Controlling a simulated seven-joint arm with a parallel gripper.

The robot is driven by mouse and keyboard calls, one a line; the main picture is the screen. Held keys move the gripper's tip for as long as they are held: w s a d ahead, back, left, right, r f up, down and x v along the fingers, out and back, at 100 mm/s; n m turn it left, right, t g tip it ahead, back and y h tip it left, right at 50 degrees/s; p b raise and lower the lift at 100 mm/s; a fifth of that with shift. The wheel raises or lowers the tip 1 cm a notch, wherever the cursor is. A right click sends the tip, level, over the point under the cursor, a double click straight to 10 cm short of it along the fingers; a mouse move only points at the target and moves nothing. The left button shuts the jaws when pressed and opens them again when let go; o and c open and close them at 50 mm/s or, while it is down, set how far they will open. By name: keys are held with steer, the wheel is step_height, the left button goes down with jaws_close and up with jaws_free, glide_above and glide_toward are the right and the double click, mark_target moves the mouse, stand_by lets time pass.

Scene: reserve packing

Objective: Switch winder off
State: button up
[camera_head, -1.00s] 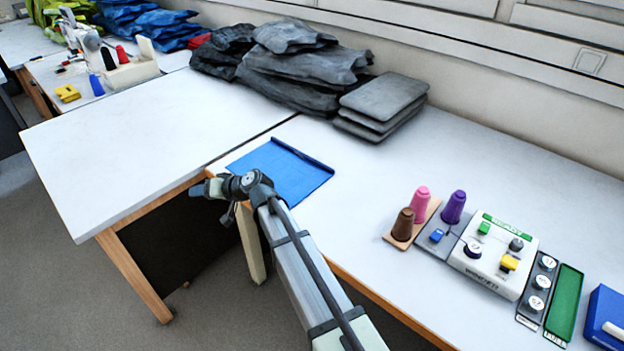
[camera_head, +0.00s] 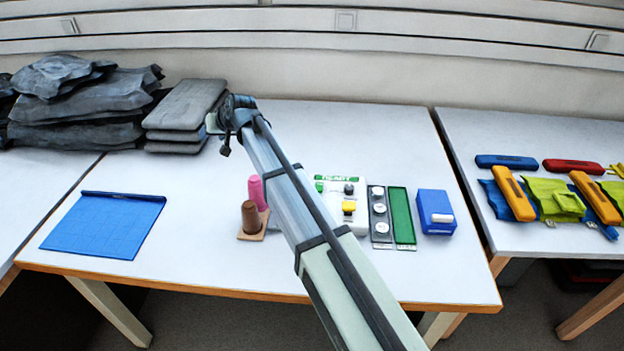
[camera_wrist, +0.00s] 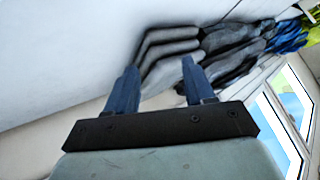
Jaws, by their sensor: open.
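The winder (camera_head: 352,188) is a white box with green lettering on the middle of the table in the head view. A yellow switch (camera_head: 348,208), a dark knob (camera_head: 349,188) and a green button (camera_head: 320,186) show on it. My arm crosses in front of its left part and hides that side. My gripper (camera_wrist: 155,80) is open and empty in the wrist view, with two blue fingers apart. In the head view the arm's end is up by the grey stack, far behind and left of the winder.
A pink cone (camera_head: 256,190) and a brown cone (camera_head: 250,216) stand left of the winder. Right of it are a panel with round pieces (camera_head: 381,242), a green tray (camera_head: 402,214) and a blue box (camera_head: 435,212). Grey folded pads (camera_head: 187,104) and a blue mat (camera_head: 104,224) lie left.

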steer(key=w+d+r+m+t+h, duration=0.15)
steer(key=w+d, duration=0.25)
steer(key=d, duration=0.5)
steer(key=w+d+r+m+h, duration=0.15)
steer(key=w+d, duration=0.25)
steer(key=d, duration=0.6)
steer(key=w+d+r+m+t+h, duration=0.1)
steer(key=w+d+r+h, duration=0.2)
steer(key=d, duration=0.6)
steer(key=m+g+h, duration=0.2)
steer(key=g, duration=0.6)
glide_above(319, 184)
step_height(319, 184, down, 5)
step_height(319, 184, down, 14)
steer(key=shift+r, duration=0.25)
steer(key=shift+c, duration=0.4)
